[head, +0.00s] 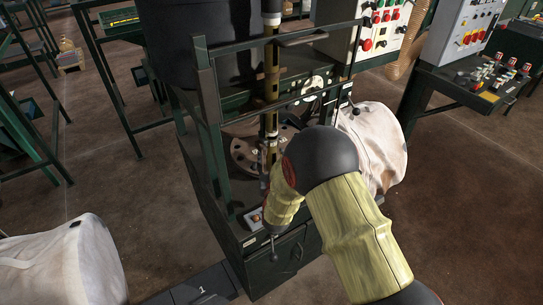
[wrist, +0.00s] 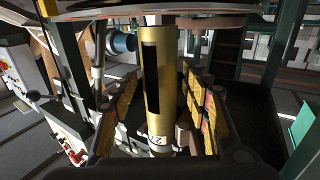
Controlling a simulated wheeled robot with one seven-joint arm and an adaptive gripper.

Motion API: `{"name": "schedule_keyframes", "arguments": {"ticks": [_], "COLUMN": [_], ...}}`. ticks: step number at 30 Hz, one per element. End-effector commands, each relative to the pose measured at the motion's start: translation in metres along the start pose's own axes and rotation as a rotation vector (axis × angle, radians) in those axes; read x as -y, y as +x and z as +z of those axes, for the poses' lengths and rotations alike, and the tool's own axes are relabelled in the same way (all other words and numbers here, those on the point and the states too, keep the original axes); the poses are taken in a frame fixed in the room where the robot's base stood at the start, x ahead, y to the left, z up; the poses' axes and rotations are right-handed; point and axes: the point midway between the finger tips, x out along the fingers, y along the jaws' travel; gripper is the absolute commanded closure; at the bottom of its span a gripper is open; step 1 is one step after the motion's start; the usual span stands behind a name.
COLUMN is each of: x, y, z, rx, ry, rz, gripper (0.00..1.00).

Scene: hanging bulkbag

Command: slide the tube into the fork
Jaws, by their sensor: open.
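The tube (wrist: 169,85) stands upright in the middle of the wrist view. It is gold, with a long dark slot and a white label low down. My gripper (wrist: 160,82) is open, with one yellow-and-dark finger on each side of the tube. Gaps show between the fingers and the tube, so I see no grip on it. In the head view the tall dark and gold tube (head: 270,75) stands in the green frame, its lower part beside my arm. My gripper is largely hidden there behind my arm. I cannot make out the fork for certain in either view.
The green frame (head: 203,95) with its crossbars surrounds the tube closely. A pale bulk bag (head: 380,140) sits right of it, another bag (head: 60,262) at lower left. Control panels (head: 388,25) stand behind. The floor at right is clear.

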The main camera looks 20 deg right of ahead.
Motion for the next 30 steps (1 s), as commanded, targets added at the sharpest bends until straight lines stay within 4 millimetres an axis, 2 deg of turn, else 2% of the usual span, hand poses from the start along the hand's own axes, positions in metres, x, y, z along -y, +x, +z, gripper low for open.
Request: {"name": "schedule_keyframes", "arguments": {"ticks": [11, 16, 24, 30], "x": [0.000, 0.000, 0.001, 0.001], "y": [-0.005, -0.030, -0.085, -0.111], "z": [0.001, 0.001, 0.000, 0.001], "rx": [0.002, 0.002, 0.002, 0.001], "ry": [0.000, 0.000, -0.001, 0.000], "rz": [-0.001, -0.001, -0.002, -0.001], "gripper": [0.52, 0.52, 0.52, 0.52]}}
